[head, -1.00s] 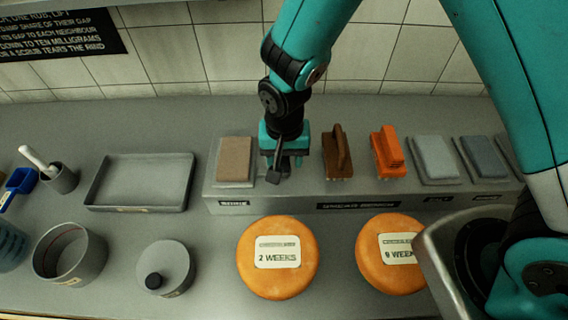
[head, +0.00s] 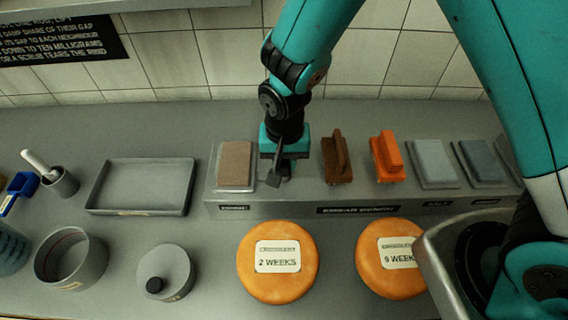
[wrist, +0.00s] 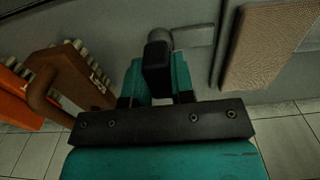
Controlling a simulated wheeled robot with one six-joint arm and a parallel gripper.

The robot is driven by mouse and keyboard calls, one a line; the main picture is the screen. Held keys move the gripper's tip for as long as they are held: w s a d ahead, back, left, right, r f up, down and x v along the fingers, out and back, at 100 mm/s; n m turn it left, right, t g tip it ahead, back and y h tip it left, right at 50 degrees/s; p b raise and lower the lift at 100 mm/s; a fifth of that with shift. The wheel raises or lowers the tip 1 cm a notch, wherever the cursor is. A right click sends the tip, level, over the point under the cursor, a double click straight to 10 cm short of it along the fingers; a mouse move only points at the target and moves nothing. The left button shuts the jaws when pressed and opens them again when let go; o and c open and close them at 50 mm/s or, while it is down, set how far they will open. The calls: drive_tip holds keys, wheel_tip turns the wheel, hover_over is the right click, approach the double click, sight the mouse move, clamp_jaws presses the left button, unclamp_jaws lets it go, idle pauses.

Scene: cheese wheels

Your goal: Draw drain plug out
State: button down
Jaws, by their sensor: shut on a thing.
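My gripper (head: 285,160) is over the raised grey rack, between a tan pad and a brown brush. It is shut on a dark-handled tool (head: 277,166), which has a thin shaft and a small grey end near the rack top. In the wrist view the tool's black handle (wrist: 157,62) stands between the fingers, with a grey flat part beyond it. I cannot tell whether the tool touches the rack.
The tan pad (head: 236,163), brown brush (head: 337,157), orange brush (head: 387,157) and grey pads (head: 434,160) line the rack (head: 300,203). Two orange cheese wheels (head: 278,285) lie in front. A shallow tray (head: 140,187) and an open grey pot (head: 70,258) stand left.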

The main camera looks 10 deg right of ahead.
drive_tip(key=shift+r+p, duration=1.5)
drive_tip(key=shift+r, duration=0.6)
drive_tip(key=shift+r+p, duration=1.25)
drive_tip(key=shift+r, duration=0.25)
